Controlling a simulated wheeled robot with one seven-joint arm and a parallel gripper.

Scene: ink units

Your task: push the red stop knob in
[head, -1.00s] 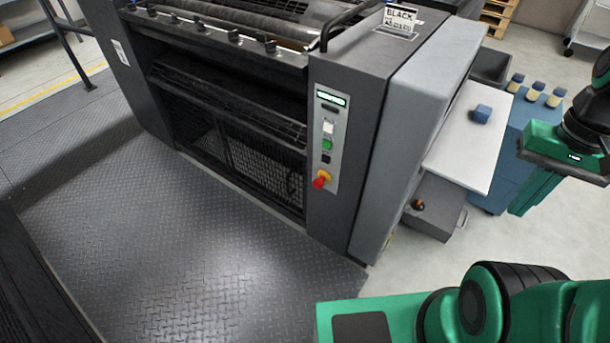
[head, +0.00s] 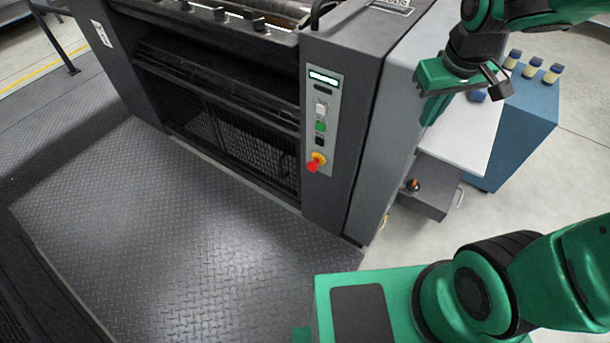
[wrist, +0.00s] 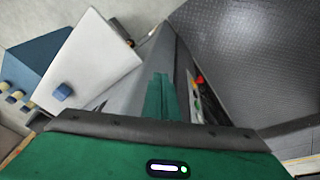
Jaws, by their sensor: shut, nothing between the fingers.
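The red stop knob (head: 314,164) sticks out from a yellow collar near the bottom of the light grey control panel (head: 322,105) on the dark press unit. Above it on the panel are a black button, a green button, a white button and a lit display. In the wrist view the red knob (wrist: 199,79) shows right of the fingers. My gripper (head: 428,108) is shut and empty. In the head view it hangs to the right of the panel, beside the press's grey side cover, apart from the knob. The shut fingers also show in the wrist view (wrist: 160,95).
A white side table (head: 468,138) and a blue cabinet (head: 525,130) with several small jars stand right of the press. A grey box with an orange knob (head: 413,185) is below the table. The tread-plate floor (head: 170,230) before the panel is clear.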

